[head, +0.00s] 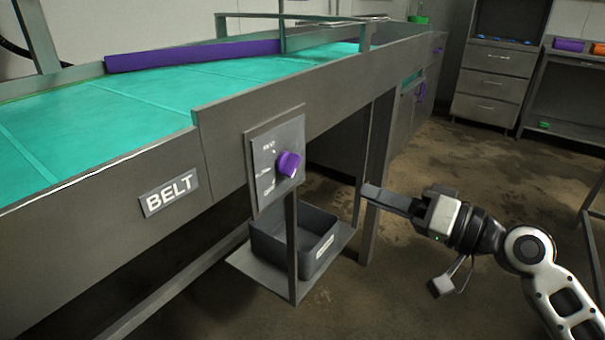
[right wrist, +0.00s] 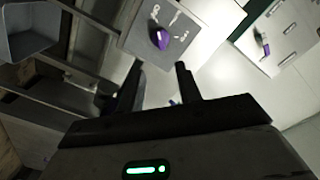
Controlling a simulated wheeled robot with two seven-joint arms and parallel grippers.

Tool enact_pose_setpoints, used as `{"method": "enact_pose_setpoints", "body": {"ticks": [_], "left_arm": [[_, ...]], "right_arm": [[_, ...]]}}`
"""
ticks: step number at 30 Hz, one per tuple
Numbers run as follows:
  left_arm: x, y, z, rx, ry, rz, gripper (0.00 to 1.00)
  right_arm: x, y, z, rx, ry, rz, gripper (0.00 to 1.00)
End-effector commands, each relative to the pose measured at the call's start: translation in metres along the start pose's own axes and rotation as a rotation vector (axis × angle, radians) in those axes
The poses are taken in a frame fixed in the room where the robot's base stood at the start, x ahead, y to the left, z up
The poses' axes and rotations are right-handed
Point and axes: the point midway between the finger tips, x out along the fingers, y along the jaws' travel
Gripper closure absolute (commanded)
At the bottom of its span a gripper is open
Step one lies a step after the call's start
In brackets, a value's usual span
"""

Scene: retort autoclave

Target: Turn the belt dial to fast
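The purple belt dial (head: 288,164) sits on a grey panel (head: 263,180) on the conveyor's side. Several small labels stand left of the dial, too small to read surely. A pale mark shows on the dial's lower right; I cannot tell which setting it marks. My right gripper (head: 369,192) is to the right of the dial and a little lower, apart from it. In the right wrist view its two fingers (right wrist: 161,75) are spread and empty, with the dial (right wrist: 160,38) and panel (right wrist: 187,32) beyond the tips. My left gripper is not in view.
The conveyor has a teal belt (head: 130,95), a purple bar (head: 190,55) and a BELT sign (head: 169,193). A grey bin (head: 325,255) stands on a low shelf under the panel. A conveyor leg (head: 378,170) is close to my right fingertips. Open floor lies to the right.

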Motion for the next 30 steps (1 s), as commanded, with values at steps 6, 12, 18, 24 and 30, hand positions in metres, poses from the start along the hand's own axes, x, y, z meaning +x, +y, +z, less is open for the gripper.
{"method": "enact_pose_setpoints", "body": {"ticks": [6, 12, 18, 24, 30], "left_arm": [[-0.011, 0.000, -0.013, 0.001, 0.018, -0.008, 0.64], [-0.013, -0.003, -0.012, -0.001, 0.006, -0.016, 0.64], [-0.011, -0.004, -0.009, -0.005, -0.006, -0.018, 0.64], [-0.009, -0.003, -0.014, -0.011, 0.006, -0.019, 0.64], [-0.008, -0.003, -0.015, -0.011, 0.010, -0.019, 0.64]], "right_arm": [[0.045, -0.004, -0.003, 0.001, 0.001, -0.005, 0.65], [0.089, -0.003, -0.002, 0.003, 0.000, -0.004, 0.65], [0.125, -0.003, -0.002, 0.001, 0.001, -0.003, 0.65], [0.142, -0.001, -0.001, 0.000, 0.000, -0.001, 0.65], [0.146, -0.001, 0.000, -0.001, -0.001, 0.000, 0.65]]}}
